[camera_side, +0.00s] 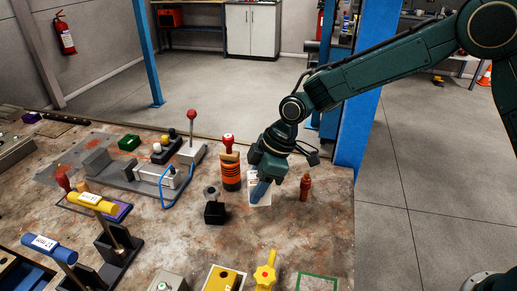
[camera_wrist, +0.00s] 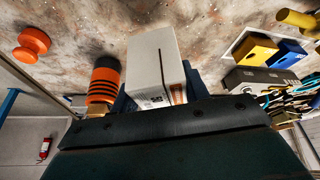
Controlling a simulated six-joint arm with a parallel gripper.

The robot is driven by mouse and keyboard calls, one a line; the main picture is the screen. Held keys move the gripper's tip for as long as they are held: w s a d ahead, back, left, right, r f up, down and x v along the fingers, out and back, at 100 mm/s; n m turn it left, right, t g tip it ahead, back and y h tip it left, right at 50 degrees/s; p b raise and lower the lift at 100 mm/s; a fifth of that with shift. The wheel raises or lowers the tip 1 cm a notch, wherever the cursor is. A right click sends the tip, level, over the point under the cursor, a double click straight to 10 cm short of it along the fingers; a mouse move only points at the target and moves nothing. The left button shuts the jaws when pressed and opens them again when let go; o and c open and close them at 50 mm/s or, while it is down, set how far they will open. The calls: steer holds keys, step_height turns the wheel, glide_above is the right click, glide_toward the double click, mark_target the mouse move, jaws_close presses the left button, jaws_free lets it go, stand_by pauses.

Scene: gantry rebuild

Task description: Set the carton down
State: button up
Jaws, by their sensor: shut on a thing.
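A white carton (camera_side: 263,197) with small print is between the fingers of my gripper (camera_side: 261,184), just above or on the stained worktop (camera_side: 235,245). I cannot tell whether its base touches the surface. In the wrist view the carton (camera_wrist: 153,60) fills the middle, with a dark line down one face and printed marks near the gripper. My gripper (camera_wrist: 155,98) is shut on it, with blue fingers at its sides. The fingers hide part of the carton in the side view.
An orange and black banded cylinder (camera_side: 231,172) stands close to the left of the carton, and a small orange-red bottle-like item (camera_side: 305,187) to the right. A black block (camera_side: 215,212) sits in front left. Worktop between these is clear.

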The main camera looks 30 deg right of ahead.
steer(key=shift+f, duration=2.75)
steer(key=shift+f, duration=0.15)
steer(key=o, duration=1.1)
steer(key=shift+c, duration=0.2)
steer(key=v, duration=1.2)
steer(key=shift+s+d, duration=0.1)
